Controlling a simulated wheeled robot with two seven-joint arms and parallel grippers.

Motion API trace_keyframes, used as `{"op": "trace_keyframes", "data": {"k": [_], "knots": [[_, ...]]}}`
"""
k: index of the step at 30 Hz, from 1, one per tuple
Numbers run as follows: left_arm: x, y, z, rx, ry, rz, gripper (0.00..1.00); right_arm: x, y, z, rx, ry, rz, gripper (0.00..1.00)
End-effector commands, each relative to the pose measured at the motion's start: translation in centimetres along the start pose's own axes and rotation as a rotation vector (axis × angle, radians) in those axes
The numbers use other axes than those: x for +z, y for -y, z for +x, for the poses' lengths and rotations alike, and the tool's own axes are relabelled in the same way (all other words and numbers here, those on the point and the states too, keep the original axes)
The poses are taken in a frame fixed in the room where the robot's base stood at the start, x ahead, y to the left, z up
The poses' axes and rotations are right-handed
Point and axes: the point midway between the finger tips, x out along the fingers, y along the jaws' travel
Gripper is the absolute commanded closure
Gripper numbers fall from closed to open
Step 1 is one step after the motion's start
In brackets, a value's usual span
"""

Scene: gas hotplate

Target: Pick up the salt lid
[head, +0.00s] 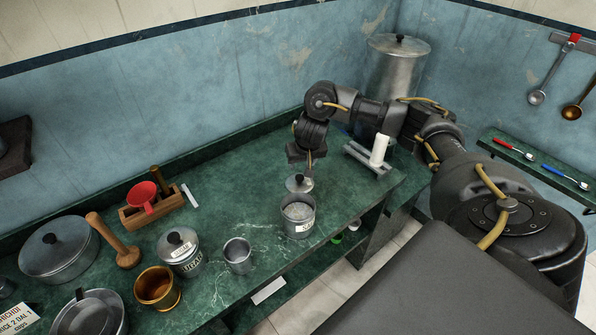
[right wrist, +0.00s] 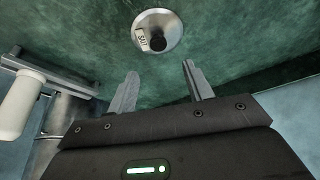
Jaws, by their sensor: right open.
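The salt lid (head: 297,186) is a small round metal lid with a black knob. It lies on the green marble counter behind the open salt canister (head: 298,221), which holds white salt. In the right wrist view the lid (right wrist: 149,22) shows its knob and a small label, ahead of the fingertips. My right gripper (head: 310,169) is just above the lid in the head view, pointing down. Its two fingers (right wrist: 159,75) are apart with nothing between them. The lid is apart from the fingers in the right wrist view. My left gripper is not in view.
A white cylinder (head: 379,150) on a grey stand is right of the gripper. A metal cup (head: 238,256), a lidded sugar canister (head: 183,262) and a brass cup (head: 158,289) stand left of the salt canister.

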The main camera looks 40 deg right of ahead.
Motion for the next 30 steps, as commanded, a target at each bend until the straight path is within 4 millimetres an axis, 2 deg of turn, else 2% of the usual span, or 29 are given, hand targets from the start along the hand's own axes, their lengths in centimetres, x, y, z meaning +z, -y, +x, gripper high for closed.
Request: {"op": "trace_keyframes", "data": {"k": [1, 6, 10, 16, 20, 27, 30], "knots": [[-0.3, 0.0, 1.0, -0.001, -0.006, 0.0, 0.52, 0.3, 0.1, 1.2, 0.0, 0.003, 0.001, 0.49], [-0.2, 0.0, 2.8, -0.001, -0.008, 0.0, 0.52, 0.4, 0.1, 4.1, -0.001, 0.003, 0.003, 0.49], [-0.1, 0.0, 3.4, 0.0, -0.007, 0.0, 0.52, 0.3, 0.0, 5.1, 0.0, 0.003, 0.001, 0.49], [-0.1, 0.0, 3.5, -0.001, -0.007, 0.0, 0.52, 0.2, 0.0, 5.3, 0.0, 0.002, 0.0, 0.49], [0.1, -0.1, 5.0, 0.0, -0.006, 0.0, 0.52, 0.6, 0.0, 7.3, -0.001, 0.006, 0.002, 0.49], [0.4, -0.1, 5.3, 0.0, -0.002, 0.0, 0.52, 0.4, -0.2, 9.9, 0.001, 0.004, 0.0, 0.49], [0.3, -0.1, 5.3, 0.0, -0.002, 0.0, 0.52, 0.4, -0.2, 10.3, 0.0, 0.002, 0.0, 0.49]]}}
